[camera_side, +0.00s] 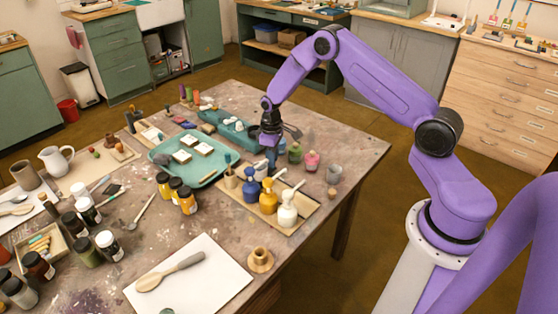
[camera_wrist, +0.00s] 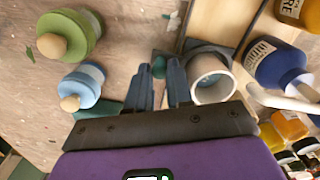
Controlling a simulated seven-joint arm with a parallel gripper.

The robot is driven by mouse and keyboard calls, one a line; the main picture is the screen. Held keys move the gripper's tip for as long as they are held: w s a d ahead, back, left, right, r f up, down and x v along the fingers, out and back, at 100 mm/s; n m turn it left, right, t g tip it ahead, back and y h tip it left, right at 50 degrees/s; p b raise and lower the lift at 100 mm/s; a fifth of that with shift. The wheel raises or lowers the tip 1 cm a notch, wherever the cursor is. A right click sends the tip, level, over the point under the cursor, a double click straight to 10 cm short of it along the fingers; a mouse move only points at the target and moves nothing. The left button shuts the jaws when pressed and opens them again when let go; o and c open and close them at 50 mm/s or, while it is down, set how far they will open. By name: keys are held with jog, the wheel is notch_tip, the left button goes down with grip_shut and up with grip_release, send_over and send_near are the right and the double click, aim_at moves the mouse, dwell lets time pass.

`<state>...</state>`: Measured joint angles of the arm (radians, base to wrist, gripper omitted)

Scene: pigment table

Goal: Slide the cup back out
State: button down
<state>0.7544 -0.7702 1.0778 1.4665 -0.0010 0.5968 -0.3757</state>
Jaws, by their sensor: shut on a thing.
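A pale beige cup (camera_wrist: 212,78) stands with its round mouth up in the wrist view, against a dark grey piece (camera_wrist: 192,46) at the edge of a wooden tray. In the side view the cup (camera_side: 260,173) is partly hidden behind the blue bottle. My gripper (camera_wrist: 162,68) is just left of the cup in the wrist view, pointing down. Its fingers are close together around a small dark teal piece (camera_wrist: 160,67), mostly hidden by them. I cannot tell whether this piece joins the cup. In the side view my gripper (camera_side: 271,160) is low over the table behind the tray.
A blue indigo bottle (camera_wrist: 272,62) with a white stick near it is right of the cup. A green jar (camera_wrist: 84,30) and a light blue jar (camera_wrist: 88,82) stand to the left. Bare tabletop lies beyond the fingers.

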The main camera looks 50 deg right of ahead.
jog(key=shift+w, duration=3)
jog(key=c, duration=1.3)
grip_release()
notch_tip(320, 180, up, 17)
jog(key=shift+r, duration=0.2)
